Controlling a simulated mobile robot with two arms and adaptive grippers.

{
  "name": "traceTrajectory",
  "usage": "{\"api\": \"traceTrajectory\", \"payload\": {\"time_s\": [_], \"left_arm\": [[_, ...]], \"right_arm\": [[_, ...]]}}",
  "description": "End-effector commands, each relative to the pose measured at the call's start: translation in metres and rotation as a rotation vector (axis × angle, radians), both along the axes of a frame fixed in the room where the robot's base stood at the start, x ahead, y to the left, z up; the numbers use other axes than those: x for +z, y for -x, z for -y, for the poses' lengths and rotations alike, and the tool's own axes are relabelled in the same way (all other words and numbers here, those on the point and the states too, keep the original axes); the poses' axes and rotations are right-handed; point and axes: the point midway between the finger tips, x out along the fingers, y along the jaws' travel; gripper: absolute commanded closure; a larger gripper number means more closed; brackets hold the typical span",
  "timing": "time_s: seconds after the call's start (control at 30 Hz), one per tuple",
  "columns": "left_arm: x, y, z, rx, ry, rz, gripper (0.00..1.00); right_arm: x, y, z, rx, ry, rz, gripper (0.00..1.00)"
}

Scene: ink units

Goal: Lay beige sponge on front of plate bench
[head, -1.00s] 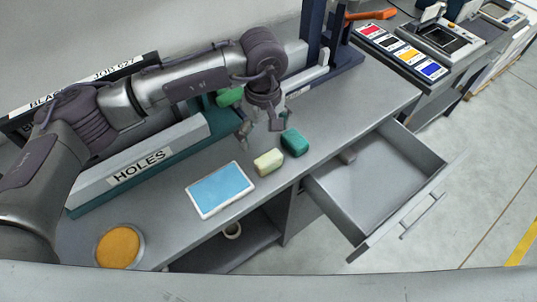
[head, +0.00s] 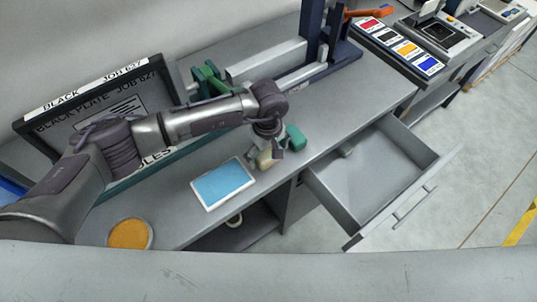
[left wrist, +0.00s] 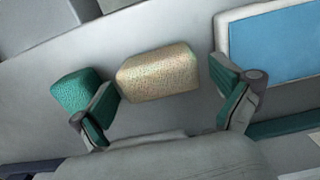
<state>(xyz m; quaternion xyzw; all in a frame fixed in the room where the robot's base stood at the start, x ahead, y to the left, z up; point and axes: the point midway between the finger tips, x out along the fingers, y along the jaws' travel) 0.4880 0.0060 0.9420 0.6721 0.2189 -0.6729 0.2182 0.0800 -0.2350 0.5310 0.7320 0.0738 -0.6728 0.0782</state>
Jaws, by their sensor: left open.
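The beige sponge (left wrist: 158,77) lies on the grey bench in the left wrist view, between and slightly beyond the fingertips of my left gripper (left wrist: 165,108). Bare bench shows between it and the right finger, and the left finger is close to its other end. In the head view my left gripper (head: 269,150) is low over the beige sponge (head: 264,160) and partly hides it. It is open and holds nothing. The plate bench (head: 190,205) is the long grey bench top. My right gripper is not in view.
A green sponge (head: 297,138) lies right beside the beige one, close to my left finger. A white tray with a blue pad (head: 222,185) and a round orange pad (head: 130,234) lie on the bench's front part. An open drawer (head: 375,172) juts out at the right.

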Motion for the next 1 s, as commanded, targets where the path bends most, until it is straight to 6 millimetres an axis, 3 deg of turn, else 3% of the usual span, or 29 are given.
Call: {"api": "traceTrajectory", "payload": {"time_s": [0.03,0.3,0.73,0.97,1.0], "left_arm": [[0.000,0.000,0.000,0.000,0.000,0.000,0.00],[0.000,0.000,0.000,0.000,0.000,0.000,0.45],[0.007,-0.001,0.001,-0.001,0.002,0.004,0.47],[0.038,-0.002,0.000,-0.003,0.002,0.009,0.47],[0.043,0.004,0.009,-0.008,0.004,0.005,0.47]], "right_arm": [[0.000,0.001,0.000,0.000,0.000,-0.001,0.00],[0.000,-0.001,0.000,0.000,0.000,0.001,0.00],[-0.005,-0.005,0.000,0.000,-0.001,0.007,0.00],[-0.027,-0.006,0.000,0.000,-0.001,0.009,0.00],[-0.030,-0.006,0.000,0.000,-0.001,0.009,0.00]]}}
